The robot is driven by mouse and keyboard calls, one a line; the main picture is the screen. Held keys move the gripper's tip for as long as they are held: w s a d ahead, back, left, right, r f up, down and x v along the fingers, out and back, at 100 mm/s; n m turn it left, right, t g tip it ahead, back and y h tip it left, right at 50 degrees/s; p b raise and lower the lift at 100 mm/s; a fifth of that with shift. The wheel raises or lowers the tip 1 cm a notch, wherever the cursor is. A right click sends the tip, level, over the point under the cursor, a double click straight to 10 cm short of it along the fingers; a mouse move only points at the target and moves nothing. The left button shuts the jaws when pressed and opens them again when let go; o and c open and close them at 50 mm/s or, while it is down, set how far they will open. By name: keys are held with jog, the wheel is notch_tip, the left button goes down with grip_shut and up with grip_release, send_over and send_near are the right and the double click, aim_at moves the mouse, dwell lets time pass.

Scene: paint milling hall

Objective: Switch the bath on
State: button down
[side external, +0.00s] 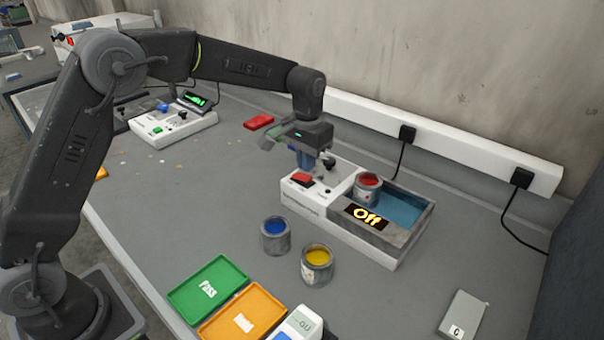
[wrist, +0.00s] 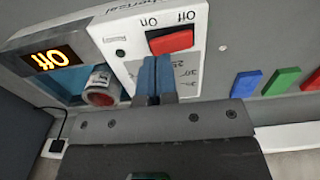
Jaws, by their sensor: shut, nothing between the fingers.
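The bath (side external: 335,222) is a white and grey box with a water basin (side external: 405,207). A red rocker switch (side external: 303,179) sits on the white panel; in the wrist view the switch (wrist: 170,41) lies by "On" and "Off" labels. My gripper (side external: 306,161) is shut and empty over the panel. In the wrist view its blue fingertips (wrist: 156,62) point at the panel just beside the switch. I cannot tell whether they touch it. A dark knob (side external: 327,163) is partly behind the gripper.
A can of red paint (side external: 367,190) stands in the bath. Cans of blue (side external: 275,237) and yellow paint (side external: 317,266) stand in front. Green (side external: 195,293) and orange trays (side external: 230,330) lie nearer. A white power strip (side external: 450,148) runs along the wall. The right bench is mostly clear.

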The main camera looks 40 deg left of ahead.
aim_at(307, 177)
jog(key=shift+f, duration=1.3)
dwell(0.5)
jog(key=shift+r, duration=3.55)
